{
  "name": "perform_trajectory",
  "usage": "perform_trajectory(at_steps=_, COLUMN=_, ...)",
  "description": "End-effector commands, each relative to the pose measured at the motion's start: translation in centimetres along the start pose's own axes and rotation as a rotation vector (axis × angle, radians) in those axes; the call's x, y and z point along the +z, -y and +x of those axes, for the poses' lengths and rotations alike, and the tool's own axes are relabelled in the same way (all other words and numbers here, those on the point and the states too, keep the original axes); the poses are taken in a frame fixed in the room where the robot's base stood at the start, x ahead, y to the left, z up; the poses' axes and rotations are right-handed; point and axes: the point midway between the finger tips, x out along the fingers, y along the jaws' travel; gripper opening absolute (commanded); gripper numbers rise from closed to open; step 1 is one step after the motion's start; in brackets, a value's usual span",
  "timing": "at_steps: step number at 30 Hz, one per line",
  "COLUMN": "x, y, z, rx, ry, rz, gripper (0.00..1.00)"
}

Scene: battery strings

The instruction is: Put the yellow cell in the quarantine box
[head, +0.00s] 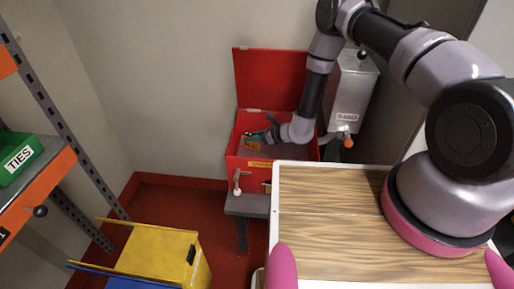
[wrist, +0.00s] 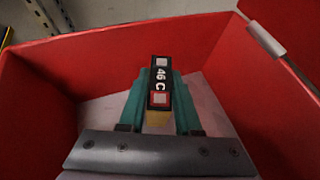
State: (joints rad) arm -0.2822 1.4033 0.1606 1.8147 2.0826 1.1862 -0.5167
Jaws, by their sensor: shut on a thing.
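The quarantine box is a red box (head: 238,165) with its lid (head: 268,80) standing open at the back. My gripper (head: 258,140) is inside the box opening. In the wrist view, my gripper (wrist: 158,100) has its teal fingers shut on the yellow cell (wrist: 157,118), one finger on each side. The cell has a black top reading "46 C" and a strip of yellow body below it. Red box walls surround it, with a pale floor beneath. Whether the cell touches the floor I cannot tell.
A grey sand dispenser (head: 350,100) stands right of the box. A wood-topped surface (head: 330,215) lies in front. A yellow bin (head: 150,250) is on the floor at left, near a shelf rack (head: 60,115) with a green TIES bin (head: 18,160).

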Motion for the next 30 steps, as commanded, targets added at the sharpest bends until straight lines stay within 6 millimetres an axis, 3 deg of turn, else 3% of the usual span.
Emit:
perform_trajectory(at_steps=13, x=-4.4, y=0.0, z=2.4, rx=-0.001, ry=0.001, rz=0.002, gripper=0.0)
perform_trajectory(at_steps=24, x=-4.8, y=0.1, z=2.6, rx=-0.001, ry=0.001, rz=0.001, gripper=0.0)
perform_trajectory(at_steps=25, x=-4.9, y=0.0, z=2.6, rx=-0.001, ry=0.0, rz=0.001, gripper=0.36)
perform_trajectory(at_steps=27, x=-4.8, y=0.0, z=2.6, rx=-0.001, ry=0.0, rz=0.001, gripper=0.62)
perform_trajectory(at_steps=30, x=-4.8, y=0.0, z=2.6, rx=-0.001, ry=0.0, rz=0.001, gripper=0.62)
